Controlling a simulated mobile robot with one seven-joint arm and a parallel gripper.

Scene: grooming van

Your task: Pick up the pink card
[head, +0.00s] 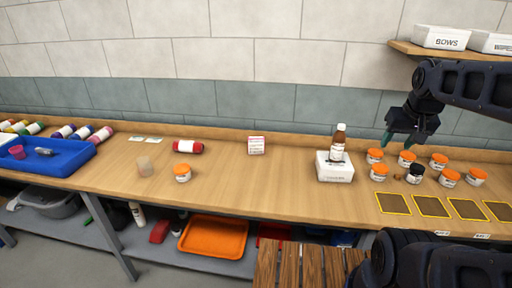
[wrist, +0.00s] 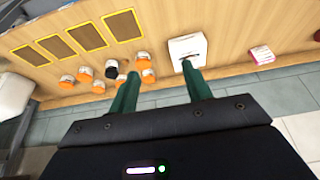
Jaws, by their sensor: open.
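The pink card (head: 257,145), a small pink-and-white piece with print on it, stands near the back of the wooden counter, around its middle, in the head view. In the wrist view the pink card (wrist: 262,55) is at the right. My gripper (head: 387,140) is above the counter's right part, over the orange-lidded jars, well to the right of the card. In the wrist view my gripper's two green fingers (wrist: 160,70) are apart with nothing held between them.
A white box (head: 335,172) with a brown bottle (head: 339,140) stands between the card and my gripper. Several orange-lidded jars (head: 407,158) and one black-lidded jar (head: 416,171) are at the right. A red-and-white bottle (head: 188,147) lies left of the card. Bare counter surrounds the card.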

